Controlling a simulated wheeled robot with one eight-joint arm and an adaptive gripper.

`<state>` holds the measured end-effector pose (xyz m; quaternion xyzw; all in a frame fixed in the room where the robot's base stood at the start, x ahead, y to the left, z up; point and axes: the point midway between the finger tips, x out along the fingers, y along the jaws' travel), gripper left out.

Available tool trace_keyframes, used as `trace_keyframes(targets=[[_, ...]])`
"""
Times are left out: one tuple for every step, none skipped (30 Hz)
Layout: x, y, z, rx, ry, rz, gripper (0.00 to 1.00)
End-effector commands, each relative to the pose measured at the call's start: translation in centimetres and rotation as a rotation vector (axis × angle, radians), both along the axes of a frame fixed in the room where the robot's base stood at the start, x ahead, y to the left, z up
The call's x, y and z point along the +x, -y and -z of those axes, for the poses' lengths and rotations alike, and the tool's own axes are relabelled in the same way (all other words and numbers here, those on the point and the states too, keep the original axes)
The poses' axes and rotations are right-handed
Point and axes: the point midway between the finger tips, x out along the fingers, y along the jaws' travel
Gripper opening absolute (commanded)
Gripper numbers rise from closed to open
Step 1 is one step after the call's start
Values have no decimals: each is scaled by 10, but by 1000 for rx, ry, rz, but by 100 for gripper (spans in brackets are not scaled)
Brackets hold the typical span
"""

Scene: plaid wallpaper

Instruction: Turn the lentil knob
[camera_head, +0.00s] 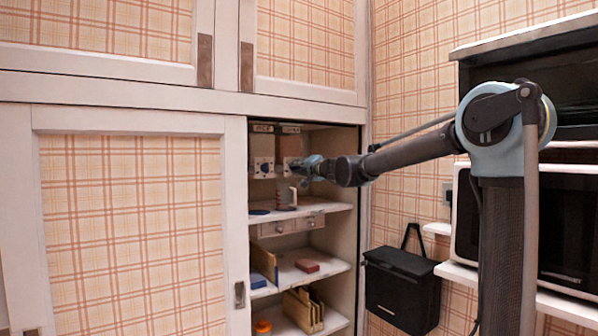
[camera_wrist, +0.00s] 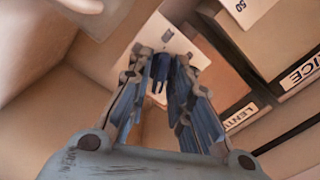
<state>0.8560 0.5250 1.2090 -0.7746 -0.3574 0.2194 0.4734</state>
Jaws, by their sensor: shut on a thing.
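The lentil dispenser (camera_head: 291,146) hangs on the right in the upper part of the open cupboard, beside the rice dispenser. Its label (camera_wrist: 240,117) and white front plate (camera_wrist: 168,38) show in the wrist view. My gripper (camera_head: 298,168) reaches in from the right to the front of this dispenser; it also shows in the wrist view (camera_wrist: 163,78). Its fingers are closed in around the lentil knob (camera_wrist: 159,86), a small dark blue piece in front of the white plate. The fingers cover most of the knob, so its turn angle cannot be told.
The rice dispenser (camera_head: 262,155) with its dark knob is close on the left. A mug (camera_head: 284,197) stands on the shelf (camera_head: 318,209) below. The cupboard's right wall (camera_head: 343,165) is near my arm. A black bag (camera_head: 402,290) and a microwave (camera_head: 570,225) are farther right.

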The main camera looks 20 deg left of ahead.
Motion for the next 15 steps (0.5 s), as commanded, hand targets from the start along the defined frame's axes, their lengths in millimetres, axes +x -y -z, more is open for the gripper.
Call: trace_keyframes(targets=[[4, 4, 1, 0, -1, 12, 0], [4, 4, 1, 1, -2, 12, 0], [4, 4, 1, 1, -2, 12, 0], [4, 4, 1, 1, -2, 12, 0], [4, 4, 1, 1, -2, 12, 0], [4, 4, 1, 1, -2, 12, 0], [4, 4, 1, 1, -2, 13, 0], [4, 4, 1, 1, -2, 13, 0], [4, 4, 1, 0, -1, 13, 0], [4, 4, 1, 0, -1, 13, 0], [4, 4, 1, 0, -1, 13, 24], [4, 4, 1, 0, -1, 12, 29], [4, 4, 1, 0, -1, 10, 29], [3, 4, 1, 0, -1, 10, 29], [3, 3, 1, 1, -1, 9, 29]])
